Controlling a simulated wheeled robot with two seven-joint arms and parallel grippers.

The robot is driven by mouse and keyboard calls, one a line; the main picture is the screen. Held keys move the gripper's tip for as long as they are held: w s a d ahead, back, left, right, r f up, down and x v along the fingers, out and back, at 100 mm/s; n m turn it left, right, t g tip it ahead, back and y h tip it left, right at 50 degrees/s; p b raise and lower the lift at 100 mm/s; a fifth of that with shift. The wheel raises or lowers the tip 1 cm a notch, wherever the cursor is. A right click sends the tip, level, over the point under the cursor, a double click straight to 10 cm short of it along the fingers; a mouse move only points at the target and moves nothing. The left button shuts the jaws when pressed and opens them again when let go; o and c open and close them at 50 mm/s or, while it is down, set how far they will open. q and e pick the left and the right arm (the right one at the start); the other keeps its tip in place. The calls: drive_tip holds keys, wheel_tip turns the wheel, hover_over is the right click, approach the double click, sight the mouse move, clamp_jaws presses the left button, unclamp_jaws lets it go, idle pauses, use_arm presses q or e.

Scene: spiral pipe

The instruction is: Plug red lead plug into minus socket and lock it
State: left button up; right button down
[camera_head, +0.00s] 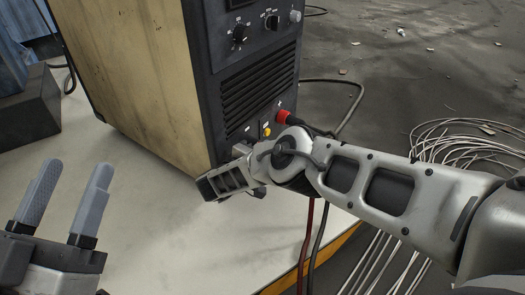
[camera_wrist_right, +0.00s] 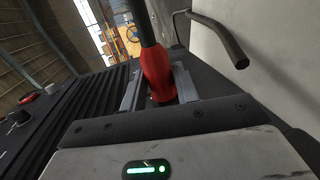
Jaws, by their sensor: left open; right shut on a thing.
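A red plug (camera_wrist_right: 160,78) sits between the grey fingers of my right gripper (camera_wrist_right: 157,90) in the right wrist view, with a black part running up from it. In the head view the right hand (camera_head: 230,180) is close to the lower front of the machine (camera_head: 258,85), its fingers hidden. A red piece with a black end (camera_head: 283,117) shows at the machine's lower right; I cannot tell if it is the held plug. The minus socket cannot be made out. My left gripper (camera_head: 68,205) is open and empty, at lower left, away from the machine.
A yellow part (camera_head: 267,131) sits on the machine's lower front, below the vents. A red cable (camera_head: 306,245) and a dark cable hang below my right arm. Loose pale cables (camera_head: 465,145) lie on the floor at right. The light tabletop (camera_head: 150,230) is clear between the grippers.

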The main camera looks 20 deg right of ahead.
drive_tip(key=shift+w+d+r+g+y+p, duration=0.15)
drive_tip(key=shift+w+d+g+y+p, duration=0.2)
drive_tip(key=shift+y+p, duration=0.55)
drive_tip(key=shift+r+g+y+p, duration=0.1)
drive_tip(key=shift+g+y+p, duration=0.3)
drive_tip(key=shift+p, duration=0.55)
drive_tip(key=shift+d+r+g+y+p, duration=0.2)
drive_tip(key=shift+g+y+p, duration=0.45)
drive_tip(key=shift+y, duration=0.45)
drive_tip(key=c, duration=1.1)
unclamp_jaws()
drive_tip(key=shift+a+f, duration=0.15)
drive_tip(key=shift+f, duration=0.2)
use_arm(q)
drive_tip(key=shift+w+d+r+g, duration=0.15)
drive_tip(key=shift+w+r, duration=0.05)
drive_tip(key=shift+r, duration=0.25)
drive_tip(key=shift+w+d+r+g, duration=0.1)
drive_tip(key=shift+w+r+g, duration=0.1)
drive_tip(key=shift+r, duration=0.25)
use_arm(e)
drive_tip(key=shift+o, duration=0.7)
drive_tip(key=shift+a, duration=0.1)
